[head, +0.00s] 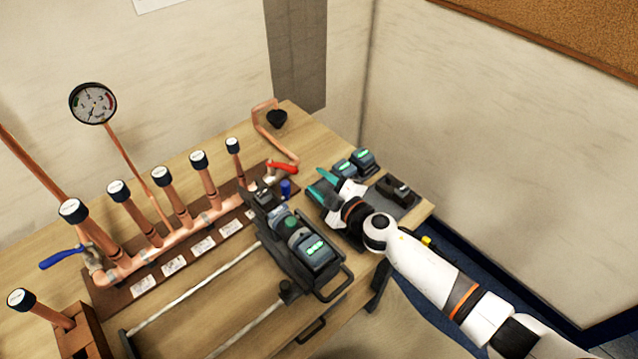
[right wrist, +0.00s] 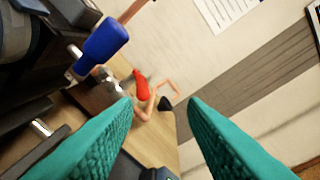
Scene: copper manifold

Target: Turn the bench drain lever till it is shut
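A red lever (head: 284,167) sits on a valve at the right end of the copper manifold (head: 180,237), where a bent copper pipe (head: 262,128) leads to a black cup (head: 277,119). In the right wrist view the red lever (right wrist: 141,85) shows beyond and between the fingertips, slightly left of centre. My right gripper (head: 322,185) is right of the lever, apart from it. Its teal fingers (right wrist: 160,102) are spread and empty. I cannot tell the valve's exact position. My left gripper is not in view.
A dark pressing tool (head: 300,245) lies on the bench left of my right gripper. A blue cylindrical part (head: 286,187) stands near its tip and looms close in the right wrist view (right wrist: 103,40). Batteries (head: 354,162) lie beyond the gripper. A blue lever (head: 62,259) is at the far left.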

